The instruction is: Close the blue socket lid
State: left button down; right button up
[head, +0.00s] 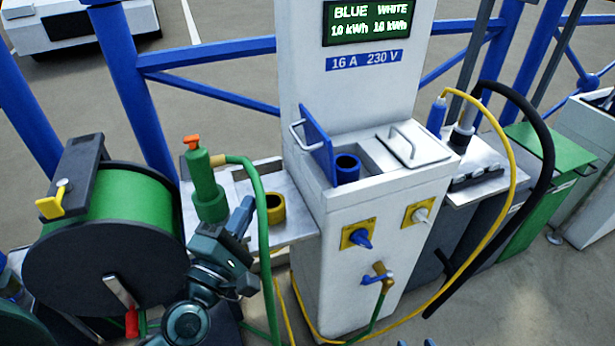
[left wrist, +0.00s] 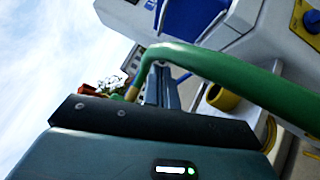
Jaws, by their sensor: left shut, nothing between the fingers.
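The blue socket lid (head: 318,145) stands open, roughly upright, on the left of the white pedestal's top, with a pale handle on its left face. It also shows as a blue panel in the left wrist view (left wrist: 190,16). The blue socket (head: 347,169) is uncovered just right of the lid. My left gripper (head: 243,210) is shut and empty, left of and lower than the lid, apart from it. In the left wrist view, a green hose (left wrist: 215,68) crosses in front of my left gripper's fingers (left wrist: 160,85); contact cannot be told.
The white pedestal (head: 322,235) has a closed white lid (head: 412,145) beside the blue socket. A green nozzle (head: 205,185) and yellow ring (head: 276,208) stand on the left shelf. A green reel (head: 115,230) is at left. A yellow cable (head: 513,150) loops at right.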

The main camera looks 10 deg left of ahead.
aim_at(308, 149)
pick_arm(q)
jog(key=d+p+x, duration=0.2)
jog(key=p+x, duration=0.2)
jog(key=x, duration=0.9)
jog(key=shift+s+r+n, duration=0.25)
jog(key=shift+r+n, duration=0.1)
jog(key=shift+n, duration=0.05)
pick_arm(e)
jog(key=shift+w+a+r+g, duration=0.1)
jog(key=shift+r+g, duration=0.2)
jog(key=shift+r, duration=0.15)
pick_arm(q)
jog(key=shift+d, duration=0.1)
